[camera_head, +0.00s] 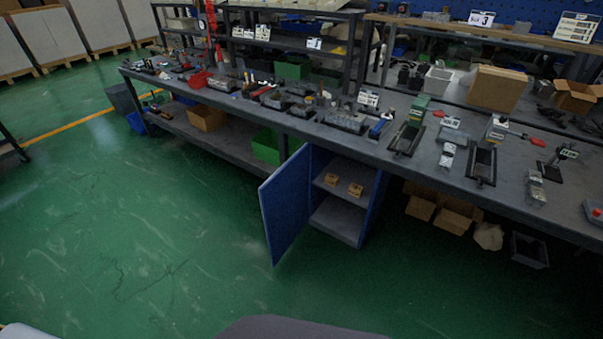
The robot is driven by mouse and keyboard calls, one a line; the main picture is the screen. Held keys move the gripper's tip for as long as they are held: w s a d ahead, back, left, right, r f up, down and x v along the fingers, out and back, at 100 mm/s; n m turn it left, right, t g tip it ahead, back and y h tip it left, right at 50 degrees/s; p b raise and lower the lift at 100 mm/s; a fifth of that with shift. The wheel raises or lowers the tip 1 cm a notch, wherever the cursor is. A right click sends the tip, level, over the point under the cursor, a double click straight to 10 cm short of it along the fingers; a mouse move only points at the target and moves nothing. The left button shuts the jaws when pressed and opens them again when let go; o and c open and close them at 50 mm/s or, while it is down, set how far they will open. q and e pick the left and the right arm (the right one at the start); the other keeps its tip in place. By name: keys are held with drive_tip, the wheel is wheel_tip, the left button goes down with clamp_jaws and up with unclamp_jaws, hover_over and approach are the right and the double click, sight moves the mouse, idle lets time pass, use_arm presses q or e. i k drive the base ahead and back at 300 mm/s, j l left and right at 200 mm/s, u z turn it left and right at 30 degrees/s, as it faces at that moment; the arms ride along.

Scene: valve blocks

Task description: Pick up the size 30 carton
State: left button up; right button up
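Two small tan cartons stand on the upper shelf of the open blue cabinet (366,212) under the workbench. The left small carton (331,179) is a little apart from the right small carton (355,189). Their markings are too small to read, so I cannot tell which one is size 30. Neither of my grippers is in view.
The cabinet's blue door (285,208) stands open to the left. The long workbench (330,131) above carries valve blocks and black trays. Boxes (452,216) lie below at right. The green floor (150,220) is clear.

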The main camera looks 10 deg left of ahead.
sight(330, 180)
drive_tip(key=i+j+z, duration=0.3)
drive_tip(key=j, duration=0.7)
drive_tip(key=j+z, duration=0.35)
drive_tip(key=j, duration=0.6)
drive_tip(key=j+z, duration=0.3)
drive_tip(key=j, duration=0.75)
drive_tip(key=k+j+z, duration=0.15)
drive_tip(key=j+z, duration=0.2)
drive_tip(key=j, duration=0.65)
drive_tip(key=i+l, duration=0.15)
drive_tip(key=l, duration=0.15)
drive_tip(key=i+l, duration=0.2)
drive_tip(key=l, duration=0.1)
